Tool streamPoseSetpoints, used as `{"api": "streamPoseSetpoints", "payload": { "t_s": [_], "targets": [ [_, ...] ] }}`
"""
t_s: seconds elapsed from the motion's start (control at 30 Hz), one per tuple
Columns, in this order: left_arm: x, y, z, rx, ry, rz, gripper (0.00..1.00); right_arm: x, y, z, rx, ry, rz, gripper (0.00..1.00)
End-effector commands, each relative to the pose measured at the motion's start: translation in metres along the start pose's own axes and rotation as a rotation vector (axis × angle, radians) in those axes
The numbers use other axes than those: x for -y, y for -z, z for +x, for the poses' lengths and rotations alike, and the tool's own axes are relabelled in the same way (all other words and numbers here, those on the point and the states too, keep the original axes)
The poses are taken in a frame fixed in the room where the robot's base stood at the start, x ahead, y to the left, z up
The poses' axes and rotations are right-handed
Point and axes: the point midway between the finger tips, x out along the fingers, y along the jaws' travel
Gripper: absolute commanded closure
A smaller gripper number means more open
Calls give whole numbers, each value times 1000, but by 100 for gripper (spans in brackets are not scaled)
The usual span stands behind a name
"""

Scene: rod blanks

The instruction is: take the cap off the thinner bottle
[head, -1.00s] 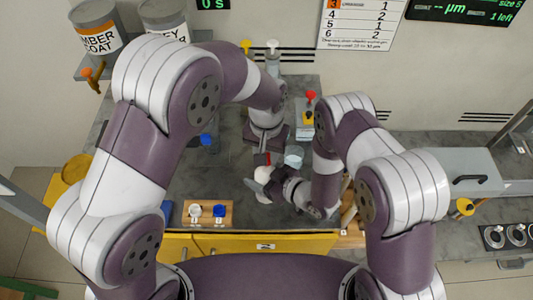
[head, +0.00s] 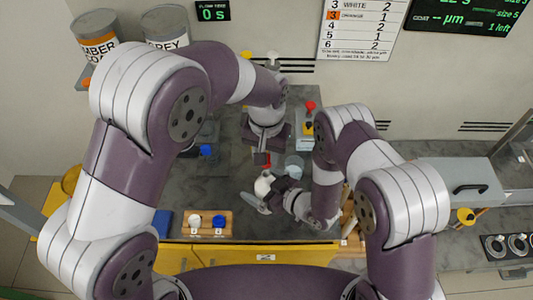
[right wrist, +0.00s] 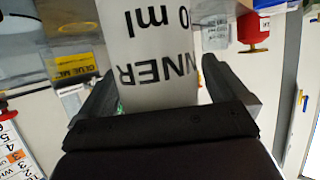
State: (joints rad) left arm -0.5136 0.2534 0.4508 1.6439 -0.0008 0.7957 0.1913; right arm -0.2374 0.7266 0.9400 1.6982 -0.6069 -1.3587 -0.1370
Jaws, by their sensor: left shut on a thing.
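The thinner bottle (head: 263,186) is white and stands upright near the middle of the worktop. Its label fills the right wrist view (right wrist: 160,75), upside down. My right gripper (head: 272,196) has a finger on each side of it and is shut on it; the fingers also show in the right wrist view (right wrist: 165,95). My left gripper (head: 262,160) is above the bottle, shut, with a small red bit, the cap (head: 268,160), at its fingertips, mostly hidden. The bottle's narrow top shows below the left fingers, apparently apart from them.
A clear cup (head: 294,163) stands close behind the bottle. A wooden block with white and blue knobs (head: 207,222) is at the front left. A red-knobbed device (head: 309,122) stands at the back right.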

Motion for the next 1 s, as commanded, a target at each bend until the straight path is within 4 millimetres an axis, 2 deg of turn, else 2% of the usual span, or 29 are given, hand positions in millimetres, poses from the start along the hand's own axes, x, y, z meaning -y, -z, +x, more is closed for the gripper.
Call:
{"api": "streamPoseSetpoints", "payload": {
  "t_s": [0.13,0.23,0.5,0.7,1.0],
  "targets": [
    [0,0,1,0,0,0,100,-1,0,-5,1,-1,1,0],
    [0,0,2,0,0,0,100,-1,-1,-17,2,-3,1,0],
    [0,0,8,0,0,0,100,-2,-1,-79,2,-7,3,0],
    [0,0,10,0,0,0,100,-2,-1,-109,0,-5,1,0],
    [0,0,10,0,0,1,100,-1,0,-120,4,-1,-1,0]
  ]
}}
